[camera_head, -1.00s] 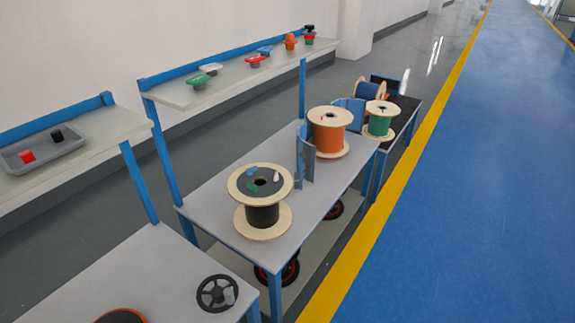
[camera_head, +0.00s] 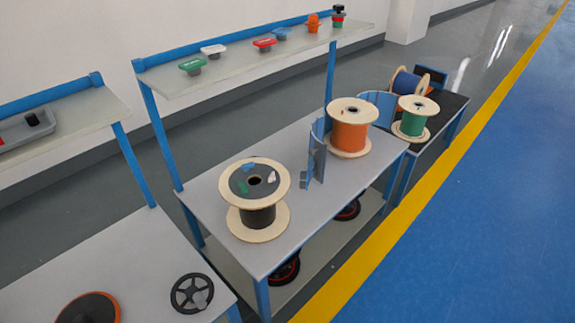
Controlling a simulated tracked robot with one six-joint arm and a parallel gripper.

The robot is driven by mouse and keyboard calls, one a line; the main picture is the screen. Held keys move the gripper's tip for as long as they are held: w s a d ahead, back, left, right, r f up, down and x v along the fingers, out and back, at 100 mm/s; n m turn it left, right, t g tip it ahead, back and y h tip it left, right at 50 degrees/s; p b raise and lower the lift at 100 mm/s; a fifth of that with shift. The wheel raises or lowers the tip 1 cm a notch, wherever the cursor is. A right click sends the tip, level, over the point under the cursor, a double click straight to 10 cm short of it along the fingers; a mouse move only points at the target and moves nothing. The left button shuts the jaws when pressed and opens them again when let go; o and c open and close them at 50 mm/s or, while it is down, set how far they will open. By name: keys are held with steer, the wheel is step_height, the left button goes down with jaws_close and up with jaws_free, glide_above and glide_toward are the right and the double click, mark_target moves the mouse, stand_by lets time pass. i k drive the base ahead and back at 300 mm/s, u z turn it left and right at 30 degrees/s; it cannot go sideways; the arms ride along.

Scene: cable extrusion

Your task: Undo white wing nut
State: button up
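A spool with pale wooden flanges and a black core (camera_head: 256,216) stands upright on the grey bench (camera_head: 220,258). Its upper flange has a dark disc on top with a centre hole. A small white piece (camera_head: 271,179), which looks like the white wing nut, is on the right of that disc. A blue piece (camera_head: 248,167) is at the back and a green piece (camera_head: 242,187) at the left. They are too small to show how they are fastened. My gripper is not in view.
An orange spool (camera_head: 348,135) and curved blue panels (camera_head: 317,155) stand behind on the bench. A shelf (camera_head: 255,53) with several small coloured parts is above. A black handwheel (camera_head: 191,293) lies on the near-left bench. The blue floor (camera_head: 480,240) at right is clear.

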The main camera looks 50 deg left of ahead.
mark_target(272, 178)
steer(key=i, duration=1.3)
steer(key=u, duration=3.8)
